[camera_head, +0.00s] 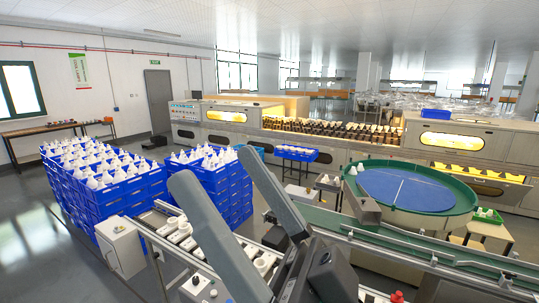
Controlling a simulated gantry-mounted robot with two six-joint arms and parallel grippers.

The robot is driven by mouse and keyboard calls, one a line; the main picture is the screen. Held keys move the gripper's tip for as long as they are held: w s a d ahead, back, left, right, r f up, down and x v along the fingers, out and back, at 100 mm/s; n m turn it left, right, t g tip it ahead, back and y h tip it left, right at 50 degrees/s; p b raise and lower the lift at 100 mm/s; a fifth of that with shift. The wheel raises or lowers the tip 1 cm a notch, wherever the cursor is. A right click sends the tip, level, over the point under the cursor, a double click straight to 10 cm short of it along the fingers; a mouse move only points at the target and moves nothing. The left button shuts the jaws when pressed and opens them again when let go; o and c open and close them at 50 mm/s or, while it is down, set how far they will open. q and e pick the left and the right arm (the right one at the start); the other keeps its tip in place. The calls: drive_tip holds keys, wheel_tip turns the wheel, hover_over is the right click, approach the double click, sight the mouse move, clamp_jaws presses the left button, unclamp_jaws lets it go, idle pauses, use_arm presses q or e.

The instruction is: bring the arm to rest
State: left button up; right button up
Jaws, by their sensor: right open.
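My right gripper (216,170) is large in the foreground at the lower middle. Its two long grey fingers stand apart and point up and to the left. I see nothing held between them. The fingers cover part of a conveyor (160,238) with white parts on it and part of the blue crates behind. My left gripper is not in view.
Stacked blue crates (92,212) of white bulbs stand at left, with a grey control box (121,247) in front. A round green-rimmed table (455,182) with a blue top is at right. A long oven line (232,117) runs behind. Open floor lies at far left.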

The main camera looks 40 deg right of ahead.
drive_tip(key=d+h, duration=0.1)
drive_tip(key=h, duration=0.1)
drive_tip(key=d+r+m+h, duration=0.1)
drive_tip(key=h, duration=0.2)
drive_tip(key=d+r+t+h, duration=0.1)
drive_tip(key=h, duration=0.1)
drive_tip(key=shift+s+d+r+m+h, duration=0.15)
drive_tip(key=shift+d+r+m+h, duration=0.1)
drive_tip(key=shift+m+h, duration=0.05)
drive_tip(key=shift+r+h, duration=0.15)
drive_tip(key=shift+h, duration=0.15)
wheel_tip(320, 180, up, 23)
drive_tip(key=p, duration=2.3)
drive_tip(key=shift+r+p, duration=0.2)
drive_tip(key=shift+p, duration=0.2)
